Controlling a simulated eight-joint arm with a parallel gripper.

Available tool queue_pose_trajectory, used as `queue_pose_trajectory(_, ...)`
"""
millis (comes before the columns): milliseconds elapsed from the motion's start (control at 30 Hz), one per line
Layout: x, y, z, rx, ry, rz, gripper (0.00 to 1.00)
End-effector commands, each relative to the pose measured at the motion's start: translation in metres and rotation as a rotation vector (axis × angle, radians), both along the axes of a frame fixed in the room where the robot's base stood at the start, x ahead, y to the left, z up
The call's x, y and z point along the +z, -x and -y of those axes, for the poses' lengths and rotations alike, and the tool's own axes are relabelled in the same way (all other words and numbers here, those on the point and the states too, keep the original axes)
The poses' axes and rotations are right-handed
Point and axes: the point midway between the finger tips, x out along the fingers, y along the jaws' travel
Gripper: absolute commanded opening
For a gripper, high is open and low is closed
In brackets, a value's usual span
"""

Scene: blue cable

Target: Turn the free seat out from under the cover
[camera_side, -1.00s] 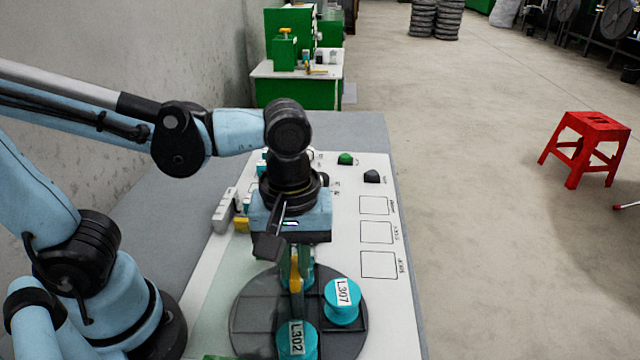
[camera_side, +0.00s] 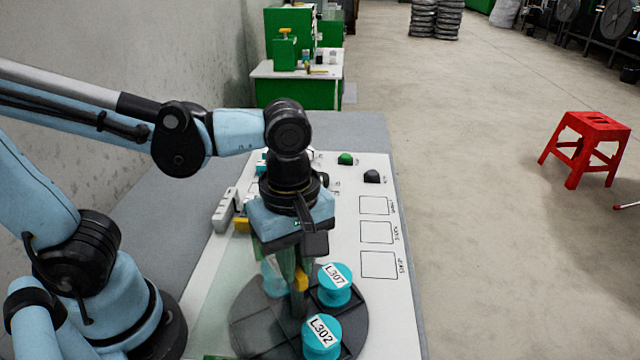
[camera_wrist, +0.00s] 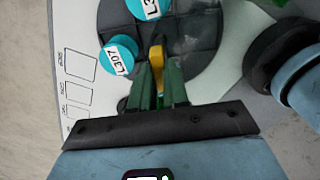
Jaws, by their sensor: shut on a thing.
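A dark round turntable (camera_side: 255,330) with raised dividers carries teal spools. The spool labelled L307 (camera_side: 334,287) is at its right and the spool labelled L302 (camera_side: 322,338) at its front right. A third teal spool (camera_side: 272,278) is at the back left, partly behind my gripper and looking hazy. A pale see-through cover (camera_side: 222,285) lies over the left side. My gripper (camera_side: 297,285) is shut on the yellow handle (camera_side: 303,280) near the turntable's middle; the handle also shows in the wrist view (camera_wrist: 157,55). An empty-looking part of the turntable shows at front left.
The white board (camera_side: 385,320) has outlined squares (camera_side: 378,265) on its right, and green (camera_side: 345,159) and black (camera_side: 371,177) knobs at the back. A grey block (camera_side: 226,210) stands at the left. A red stool (camera_side: 585,145) is on the floor, well away.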

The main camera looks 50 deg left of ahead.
Motion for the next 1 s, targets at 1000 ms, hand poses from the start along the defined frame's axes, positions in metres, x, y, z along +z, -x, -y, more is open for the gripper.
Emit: queue_pose_trajectory(1000, -0.0003, -0.0001, 0.0006, 0.508, 0.003, 0.001, 0.0)
